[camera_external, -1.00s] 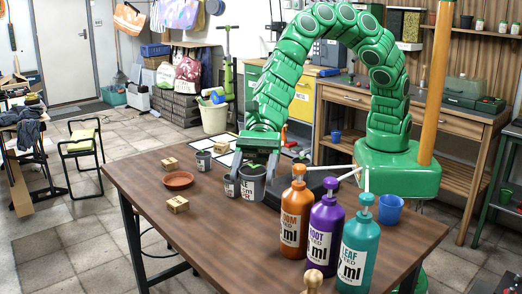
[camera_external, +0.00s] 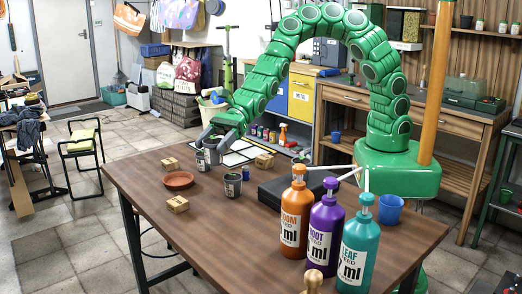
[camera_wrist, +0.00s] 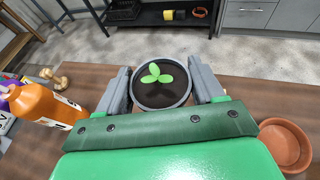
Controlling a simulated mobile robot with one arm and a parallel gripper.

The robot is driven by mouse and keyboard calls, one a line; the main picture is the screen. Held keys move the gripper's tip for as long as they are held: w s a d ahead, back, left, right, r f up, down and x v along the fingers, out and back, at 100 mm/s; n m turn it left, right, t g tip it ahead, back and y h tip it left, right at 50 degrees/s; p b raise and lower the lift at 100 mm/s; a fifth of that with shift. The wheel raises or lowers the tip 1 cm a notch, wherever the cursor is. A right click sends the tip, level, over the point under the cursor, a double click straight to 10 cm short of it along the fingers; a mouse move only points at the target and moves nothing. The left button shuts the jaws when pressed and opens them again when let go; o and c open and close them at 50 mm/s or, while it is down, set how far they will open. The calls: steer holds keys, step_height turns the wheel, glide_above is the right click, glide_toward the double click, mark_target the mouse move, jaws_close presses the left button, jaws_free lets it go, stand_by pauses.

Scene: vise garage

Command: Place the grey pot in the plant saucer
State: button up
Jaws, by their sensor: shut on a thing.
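The grey pot (camera_wrist: 150,98), with dark soil and a green seedling, sits upright between the two fingers of my gripper (camera_wrist: 162,88) in the wrist view. My gripper is shut on it. In the outside view my gripper (camera_external: 207,146) is low over the far left part of the table, with the pot partly hidden by the fingers. The plant saucer (camera_external: 179,180), a shallow terracotta dish, lies on the table, nearer the camera and to the left of my gripper. The saucer also shows at the right of the wrist view (camera_wrist: 285,147). It looks empty, and the pot is apart from it.
Another small pot (camera_external: 232,186) stands right of the saucer. Orange (camera_external: 293,222), purple (camera_external: 325,232) and teal (camera_external: 357,250) bottles stand at the near right, with a black box (camera_external: 295,187) behind.

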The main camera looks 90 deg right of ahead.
steer(key=w+d+f+m+t+h, duration=0.1)
steer(key=w+d, duration=0.1)
steer(key=d, duration=0.7)
steer(key=w+d+f+m+t+h, duration=0.1)
steer(key=w+d+m+t, duration=0.1)
steer(key=d, duration=0.7)
steer(key=shift+w+d+f+m+h, duration=0.3)
steer(key=shift+w+d+f+h, duration=0.1)
steer(key=shift+w, duration=0.15)
steer(key=shift+w+a+f, duration=0.2)
steer(key=shift+w, duration=0.35)
steer(key=shift+w+a+f, duration=0.15)
steer(key=shift+w+a, duration=0.05)
steer(key=shift+w, duration=0.35)
steer(key=shift+w+a+f, duration=0.2)
steer(key=shift+w, duration=0.35)
glide_above(179, 182)
steer(key=shift+s+d+f, duration=0.1)
steer(key=shift+f, duration=3.55)
steer(key=shift+f, duration=1.7)
steer(key=shift+f, duration=0.15)
